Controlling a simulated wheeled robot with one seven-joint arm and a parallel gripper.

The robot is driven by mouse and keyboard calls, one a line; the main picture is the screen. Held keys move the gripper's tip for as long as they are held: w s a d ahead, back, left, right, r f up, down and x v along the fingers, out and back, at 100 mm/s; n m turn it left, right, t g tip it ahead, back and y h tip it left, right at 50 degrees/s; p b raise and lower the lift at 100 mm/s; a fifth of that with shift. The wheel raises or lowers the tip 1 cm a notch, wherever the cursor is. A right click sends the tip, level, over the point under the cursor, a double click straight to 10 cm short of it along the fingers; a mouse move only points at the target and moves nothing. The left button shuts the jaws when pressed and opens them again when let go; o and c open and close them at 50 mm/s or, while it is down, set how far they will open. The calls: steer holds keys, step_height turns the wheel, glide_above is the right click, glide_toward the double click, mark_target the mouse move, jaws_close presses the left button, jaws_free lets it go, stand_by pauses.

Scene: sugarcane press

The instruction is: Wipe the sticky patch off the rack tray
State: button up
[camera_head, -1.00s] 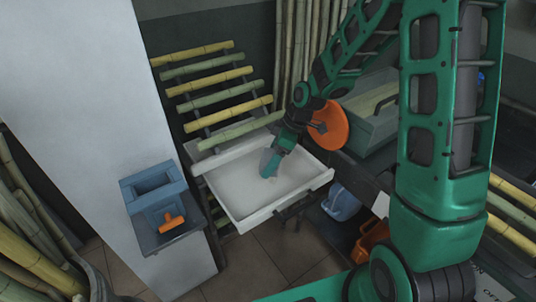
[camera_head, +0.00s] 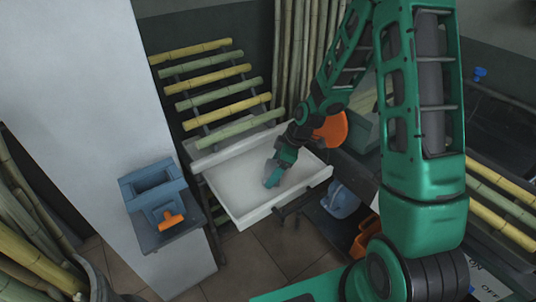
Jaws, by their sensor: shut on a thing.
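The white rack tray (camera_head: 245,215) is a shallow, rimmed tray below the slanted cane rack. Its floor looks pale and mostly even, and I cannot make out a distinct sticky patch. My gripper (camera_head: 272,179) is over the right part of the tray floor, pointing down. It is shut on a small greyish thing, mostly hidden by the fingers and too small to identify. I cannot tell whether that thing touches the floor.
A blue holder (camera_head: 152,188) and an orange-handled tool (camera_head: 171,219) are on a small shelf at the left. Cane poles (camera_head: 222,92) lie on the rack behind the tray. A blue jug (camera_head: 340,201) stands lower right. A white wall (camera_head: 95,120) bounds the left.

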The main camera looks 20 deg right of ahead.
mark_target(270, 170)
steer(key=shift+w+d, duration=0.15)
steer(key=shift+d, duration=1.1)
steer(key=shift+a, duration=0.55)
steer(key=shift+s+a, duration=0.3)
steer(key=shift+a, duration=0.5)
steer(key=shift+s+a+f, duration=0.1)
steer(key=shift+s+a, duration=0.15)
steer(key=shift+a, duration=0.55)
steer(key=shift+w+r, duration=0.1)
steer(key=shift+r, duration=0.75)
steer(key=shift+d+r, duration=0.1)
steer(key=shift+r, duration=3.15)
